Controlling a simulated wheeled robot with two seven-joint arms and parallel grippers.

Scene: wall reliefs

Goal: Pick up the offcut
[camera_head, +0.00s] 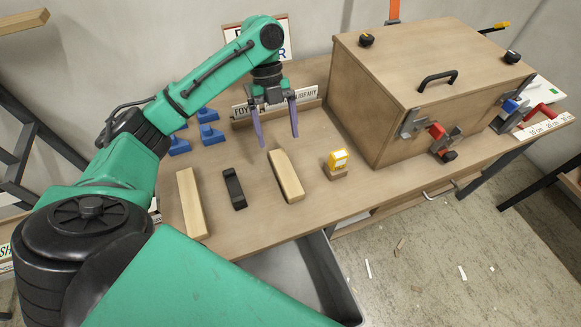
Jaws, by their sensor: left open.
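I cannot tell for sure which is the offcut. My left gripper (279,141) hangs with its purple fingers pointing down, apart and with nothing between them. It is above the bench, behind the shaped wooden piece, in front of the toy library sign (303,94). My right gripper is not in view.
A black tool (234,189) lies between the wooden pieces. Several blue pieces (210,134) lie behind at left. A large wooden box (430,88) with clamps fills the right. A grey bin (327,270) is below the front edge.

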